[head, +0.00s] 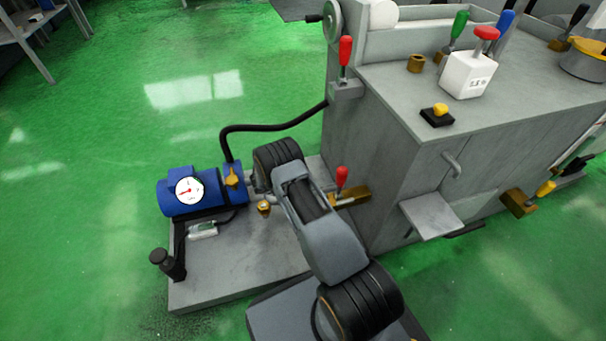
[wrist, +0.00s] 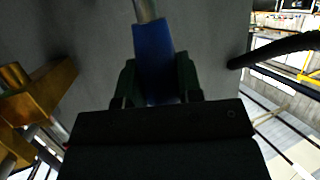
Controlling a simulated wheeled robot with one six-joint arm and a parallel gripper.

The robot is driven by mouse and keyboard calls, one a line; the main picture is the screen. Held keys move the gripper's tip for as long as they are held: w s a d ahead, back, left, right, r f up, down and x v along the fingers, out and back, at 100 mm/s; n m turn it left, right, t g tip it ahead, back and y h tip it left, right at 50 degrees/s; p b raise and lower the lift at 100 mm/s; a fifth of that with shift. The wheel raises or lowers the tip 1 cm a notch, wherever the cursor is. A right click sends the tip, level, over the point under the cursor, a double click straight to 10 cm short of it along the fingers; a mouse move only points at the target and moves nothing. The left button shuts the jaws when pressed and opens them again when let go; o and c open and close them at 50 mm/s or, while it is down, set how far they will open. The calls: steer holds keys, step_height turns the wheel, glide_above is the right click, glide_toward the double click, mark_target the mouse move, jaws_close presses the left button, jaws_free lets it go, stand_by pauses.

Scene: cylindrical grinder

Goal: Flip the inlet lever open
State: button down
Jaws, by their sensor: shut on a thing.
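A lever with a blue grip and a grey metal stem shows in the wrist view; I take this blue lever (wrist: 153,48) to be the inlet lever. My gripper (wrist: 157,82) is shut on the blue grip, with one dark green finger on each side. The grip sticks out past the fingertips, and its stem runs up out of the picture. In the head view my arm hides the gripper and this lever. A brass valve body (wrist: 42,98) stands to the left of the gripper in the wrist view, apart from it.
In the head view a blue pump motor (head: 176,207) with a gauge stands left of my arm on a grey base plate (head: 235,275). A red lever (head: 342,178) stands close right of my arm, beside the grey machine cabinet (head: 375,170). A black hose (head: 270,127) arches behind.

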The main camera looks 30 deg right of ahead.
steer(key=shift+a, duration=0.15)
stand_by(0.4)
steer(key=c, duration=0.8)
jaws_free()
steer(key=shift+r, duration=0.15)
steer(key=shift+r, duration=0.4)
step_height(320, 180, up, 3)
steer(key=shift+f+p, duration=0.1)
steer(key=shift+p, duration=0.8)
steer(key=s+a+r+p, duration=0.1)
steer(key=s+r+p, duration=0.1)
steer(key=s+r, duration=0.1)
steer(key=s+a+r+p, duration=0.1)
steer(key=s+r+p, duration=0.1)
steer(key=s, duration=0.4)
steer(key=s+a+r+p, duration=0.1)
steer(key=s+r+p, duration=0.2)
steer(key=s+r, duration=0.1)
steer(key=shift+s+a+r, duration=0.1)
steer(key=shift+s+a, duration=0.05)
steer(key=shift+s, duration=0.15)
